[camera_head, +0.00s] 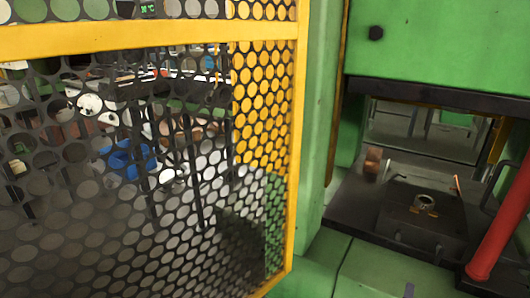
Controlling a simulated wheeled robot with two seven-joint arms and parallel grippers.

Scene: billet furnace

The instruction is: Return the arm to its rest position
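Neither of my grippers nor my arms shows clearly in the head view, so their pose and opening cannot be seen. A green machine (440,45) fills the right side, with an opening low in its front. Inside the opening is a dark bed (400,215) with a round metal ring (424,202) on it. A small brown block (372,164) stands at the left of that bed.
A yellow-framed perforated guard (297,150) covers the left and middle, close to me. Behind it a blue round object (128,158) and shop clutter show. A red cylinder (503,225) stands at the right edge. A green surface (375,275) lies in front of the machine.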

